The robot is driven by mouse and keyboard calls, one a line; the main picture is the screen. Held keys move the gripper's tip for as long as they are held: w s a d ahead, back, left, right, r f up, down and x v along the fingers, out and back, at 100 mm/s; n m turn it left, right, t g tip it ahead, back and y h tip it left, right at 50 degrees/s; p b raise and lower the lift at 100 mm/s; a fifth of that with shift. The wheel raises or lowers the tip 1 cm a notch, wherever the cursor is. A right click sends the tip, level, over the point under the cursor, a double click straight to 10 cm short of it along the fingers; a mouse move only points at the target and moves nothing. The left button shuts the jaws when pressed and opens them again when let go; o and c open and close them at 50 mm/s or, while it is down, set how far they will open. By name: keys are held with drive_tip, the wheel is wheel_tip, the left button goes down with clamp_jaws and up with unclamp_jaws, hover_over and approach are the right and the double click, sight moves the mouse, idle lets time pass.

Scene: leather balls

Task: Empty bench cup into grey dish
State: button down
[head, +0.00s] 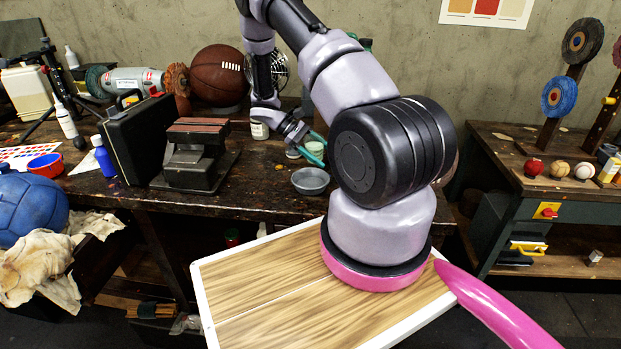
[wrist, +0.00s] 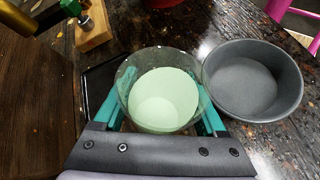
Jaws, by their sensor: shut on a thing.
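My gripper (wrist: 165,115) is shut on a clear-rimmed cup (wrist: 124,86), one teal finger on each side of it. Pale green shows inside the cup; I cannot tell whether it is loose contents or the cup's own base. The cup's mouth faces the wrist camera. The grey dish (wrist: 254,80) is just right of the cup in the wrist view, and its inside looks empty. In the head view the dish (head: 311,181) sits near the bench's front edge, just in front of my gripper (head: 313,150). The cup is small and partly hidden there.
A metal block-like tool (head: 196,155) and a black case (head: 137,140) are farther left. A basketball (head: 219,76) and a fan (head: 278,68) are behind.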

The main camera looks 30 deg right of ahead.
sight(320, 148)
drive_tip(key=shift+s+a+r+m+t, duration=0.2)
drive_tip(key=shift+s+r+m+t, duration=0.2)
drive_tip(key=shift+r+t, duration=0.15)
drive_tip(key=shift+s+a+r+m+t+h, duration=0.2)
drive_tip(key=shift+s+r+m+t+h, duration=0.1)
drive_tip(key=shift+r, duration=0.15)
drive_tip(key=shift+s+a+r+m+t+h, duration=0.2)
drive_tip(key=shift+r+t+h, duration=0.1)
drive_tip(key=shift+r, duration=0.15)
idle(0.3)
drive_tip(key=shift+f+m+t+h, duration=0.3)
drive_tip(key=shift+m+t+h, duration=0.3)
drive_tip(key=shift+m+t, duration=0.3)
idle(2.1)
drive_tip(key=shift+r+m+t+h+p, duration=0.1)
drive_tip(key=shift+m+t+h+p, duration=0.3)
drive_tip(key=shift+t+h, duration=0.1)
idle(1.6)
drive_tip(key=shift+w+r+m, duration=0.1)
drive_tip(key=shift+r+m, duration=0.15)
drive_tip(key=shift+m, duration=0.05)
idle(0.9)
